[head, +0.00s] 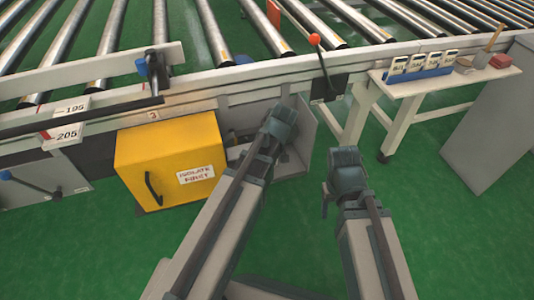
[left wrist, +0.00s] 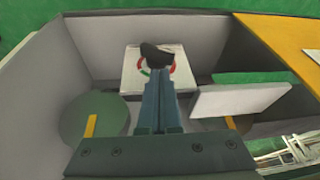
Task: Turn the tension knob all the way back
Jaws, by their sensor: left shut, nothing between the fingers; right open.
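The knob (left wrist: 158,54) is black and sits on a pale square plate (left wrist: 130,72) with a red and green ring, at the back of an open grey box in the left wrist view. My left gripper (left wrist: 159,80) is shut and empty, its fingertips just in front of the knob and overlapping the plate. I cannot tell whether they touch it. In the head view my left gripper (head: 281,122) reaches into the grey box (head: 303,135), and the arm hides the knob. My right gripper (head: 345,165) is open and empty over the green floor, right of the box.
A yellow door (head: 165,165) labelled "ISOLATE FIRST" stands left of the box. Inside the box are a green disc (left wrist: 88,115) and a grey plate (left wrist: 238,98). A red-knobbed lever (head: 315,40) is above. A small table (head: 440,84) stands right; green floor is free below it.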

